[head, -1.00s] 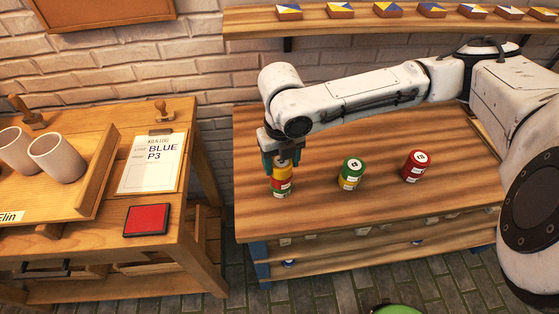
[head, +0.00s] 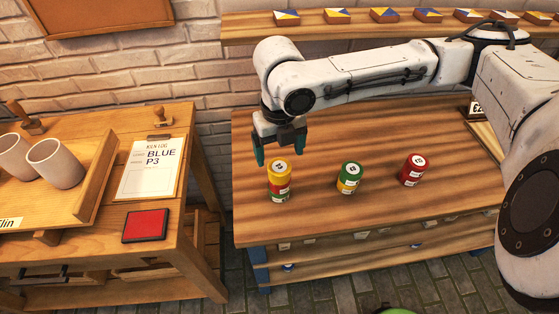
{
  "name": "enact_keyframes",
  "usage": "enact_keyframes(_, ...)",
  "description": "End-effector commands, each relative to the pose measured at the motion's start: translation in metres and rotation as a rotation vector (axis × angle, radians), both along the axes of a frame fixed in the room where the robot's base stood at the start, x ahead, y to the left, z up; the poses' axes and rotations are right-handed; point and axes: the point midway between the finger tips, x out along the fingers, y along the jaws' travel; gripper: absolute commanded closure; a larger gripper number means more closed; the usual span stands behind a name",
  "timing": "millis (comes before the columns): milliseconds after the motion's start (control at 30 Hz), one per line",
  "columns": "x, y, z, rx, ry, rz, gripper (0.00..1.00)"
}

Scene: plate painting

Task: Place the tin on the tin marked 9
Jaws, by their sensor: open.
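A yellow tin (head: 279,170) sits on top of a red tin (head: 280,193) at the left of the workbench, forming a stack with a yellow band at its foot. The numbers on the tins are too small to read surely. A green tin (head: 349,178) with a yellow lower part stands alone in the middle. A red tin (head: 413,170) stands alone further right. My gripper (head: 280,154) is open and empty, just above the yellow tin, its fingers apart from it.
The workbench (head: 330,213) has free room in front of and around the tins. Several painted tiles (head: 384,15) lie on a wall shelf behind. At left, a table holds pale cups (head: 55,163), a clipboard (head: 150,168) and a red pad (head: 145,225).

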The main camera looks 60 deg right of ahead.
Motion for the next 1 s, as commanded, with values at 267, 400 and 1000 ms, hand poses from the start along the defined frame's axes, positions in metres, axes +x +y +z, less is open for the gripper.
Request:
enact_keyframes(267,0.0,0.0,0.049,-0.001,-0.002,0.0,0.13)
enact_keyframes(400,0.0,0.0,0.06,0.0,0.0,0.0,0.13)
enact_keyframes(1000,0.0,0.0,0.063,0.001,0.001,0.0,0.13)
